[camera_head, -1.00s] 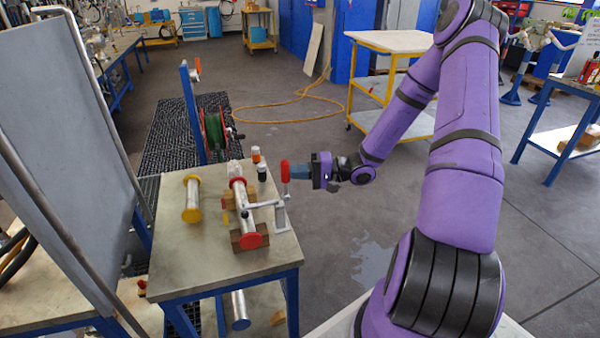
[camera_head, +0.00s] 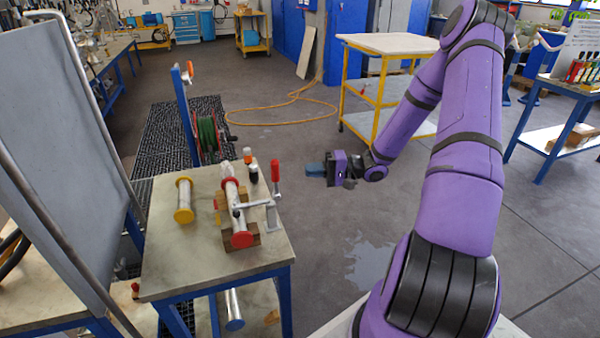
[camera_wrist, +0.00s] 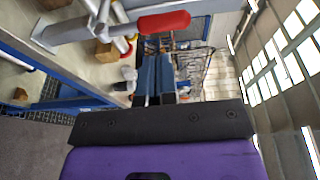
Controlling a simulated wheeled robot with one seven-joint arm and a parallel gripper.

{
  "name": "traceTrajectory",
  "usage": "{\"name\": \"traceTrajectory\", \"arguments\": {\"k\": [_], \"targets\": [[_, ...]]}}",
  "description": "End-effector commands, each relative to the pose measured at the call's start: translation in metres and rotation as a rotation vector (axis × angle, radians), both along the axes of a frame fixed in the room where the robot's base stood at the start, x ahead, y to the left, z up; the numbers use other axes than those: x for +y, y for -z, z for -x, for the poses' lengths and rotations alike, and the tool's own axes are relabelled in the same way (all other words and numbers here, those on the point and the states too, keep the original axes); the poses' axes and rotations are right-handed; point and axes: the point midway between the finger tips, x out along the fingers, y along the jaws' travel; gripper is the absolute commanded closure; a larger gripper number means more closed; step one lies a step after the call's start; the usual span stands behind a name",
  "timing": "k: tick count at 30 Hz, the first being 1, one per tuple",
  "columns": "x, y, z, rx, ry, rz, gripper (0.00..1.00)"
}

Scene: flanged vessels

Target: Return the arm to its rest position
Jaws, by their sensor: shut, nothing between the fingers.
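My gripper (camera_head: 314,169) hangs in the air to the right of the workbench, over open floor, with its blue-grey fingers pointing left. It is shut with nothing between the fingers. In the wrist view its fingers (camera_wrist: 155,76) show together at the middle. A toggle clamp with a red handle (camera_head: 275,178) stands on the bench, apart from the fingers. The handle also shows in the wrist view (camera_wrist: 163,22). Next to the clamp, a metal flanged vessel (camera_head: 233,200) with red end caps lies on wooden blocks.
The workbench (camera_head: 180,262) also bears a flanged tube with yellow ends (camera_head: 183,202) and small bottles (camera_head: 250,165). A grey panel (camera_head: 60,130) stands at the left. A yellow cart (camera_head: 388,45) stands behind my arm. Floor between bench and arm is clear.

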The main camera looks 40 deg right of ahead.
Motion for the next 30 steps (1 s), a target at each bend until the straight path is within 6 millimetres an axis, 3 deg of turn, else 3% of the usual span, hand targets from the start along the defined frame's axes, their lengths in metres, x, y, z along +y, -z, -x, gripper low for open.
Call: {"name": "traceTrajectory", "arguments": {"k": [6, 15, 24, 30], "targets": [[-0.035, 0.0, 0.02, 0.0, 0.004, 0.002, 1.0], [-0.057, 0.0, 0.034, 0.0, 0.002, 0.001, 1.0], [-0.055, -0.003, 0.034, 0.006, -0.012, 0.012, 1.0], [-0.028, -0.029, 0.036, 0.072, -0.136, 0.112, 1.0]]}}
